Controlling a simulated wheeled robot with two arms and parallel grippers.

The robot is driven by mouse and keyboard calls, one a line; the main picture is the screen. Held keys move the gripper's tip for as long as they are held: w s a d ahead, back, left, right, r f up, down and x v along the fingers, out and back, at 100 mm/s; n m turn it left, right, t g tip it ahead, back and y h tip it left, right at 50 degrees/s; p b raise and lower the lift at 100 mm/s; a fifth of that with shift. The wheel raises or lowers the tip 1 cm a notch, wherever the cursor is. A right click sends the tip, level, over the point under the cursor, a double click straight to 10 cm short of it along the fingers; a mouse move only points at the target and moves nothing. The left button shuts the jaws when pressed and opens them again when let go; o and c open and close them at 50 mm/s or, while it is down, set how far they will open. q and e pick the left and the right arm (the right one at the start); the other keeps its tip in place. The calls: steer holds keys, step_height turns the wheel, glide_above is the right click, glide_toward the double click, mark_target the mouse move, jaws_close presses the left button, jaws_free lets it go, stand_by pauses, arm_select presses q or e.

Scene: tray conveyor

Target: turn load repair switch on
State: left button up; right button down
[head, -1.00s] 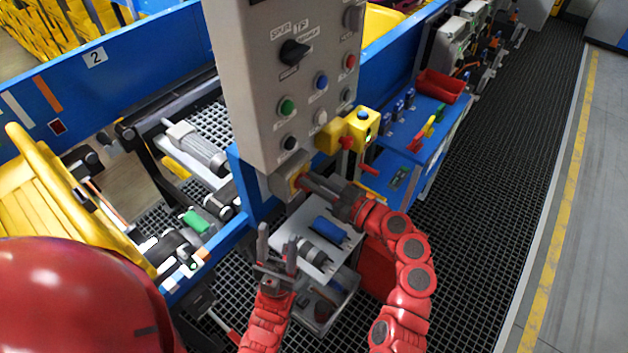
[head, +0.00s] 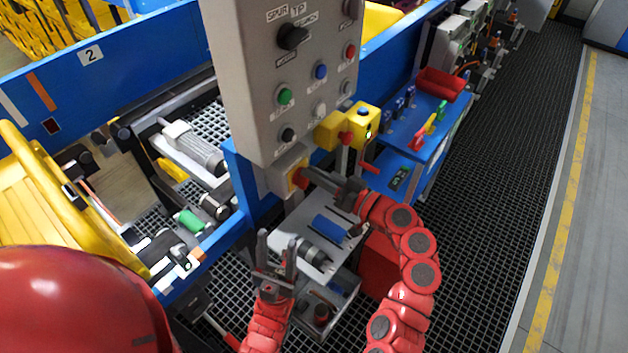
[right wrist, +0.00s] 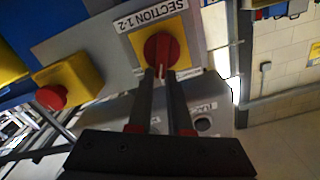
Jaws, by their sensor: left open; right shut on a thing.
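A red rotary switch on a yellow plate sits on the underside box of the grey control panel; in the right wrist view the red knob (right wrist: 158,48) is beside a "SECTION 1-2" label. I cannot read a load repair label. My right gripper (head: 308,178) is at this switch, and in the right wrist view its fingers (right wrist: 162,74) are shut on the knob's ridge. The fingers partly hide the knob in the head view. My left gripper (head: 277,246) is open and empty, upright below the panel, apart from the switch.
The grey control panel (head: 262,62) carries a black selector and several coloured buttons. A yellow box with a red button (head: 328,131) is right of the switch. A grey tray (head: 340,243) with parts lies below.

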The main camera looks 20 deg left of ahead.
steer(key=m, duration=0.1)
steer(key=m+b, duration=0.1)
steer(key=m, duration=0.1)
steer(key=shift+w+d+f, duration=0.15)
steer(key=shift+w+d, duration=0.05)
steer(key=shift+w, duration=0.1)
steer(key=m, duration=0.3)
steer(key=shift+w+f+b, duration=0.25)
steer(key=shift+f+b, duration=0.05)
steer(key=shift+b, duration=0.1)
steer(key=shift+w+d+f+m, duration=0.1)
steer(key=shift+f+m, duration=0.1)
steer(key=shift+m, duration=0.95)
steer(key=shift+a+f+m, duration=0.1)
steer(key=shift+f+m, duration=0.15)
steer(key=shift+m, duration=0.95)
steer(key=shift+w+d+f+m, duration=0.1)
steer(key=shift+f+m, duration=0.1)
steer(key=shift+m, duration=0.95)
steer(key=c, duration=0.8)
jaws_free()
steer(key=shift+f, duration=0.1)
steer(key=shift+c, duration=0.2)
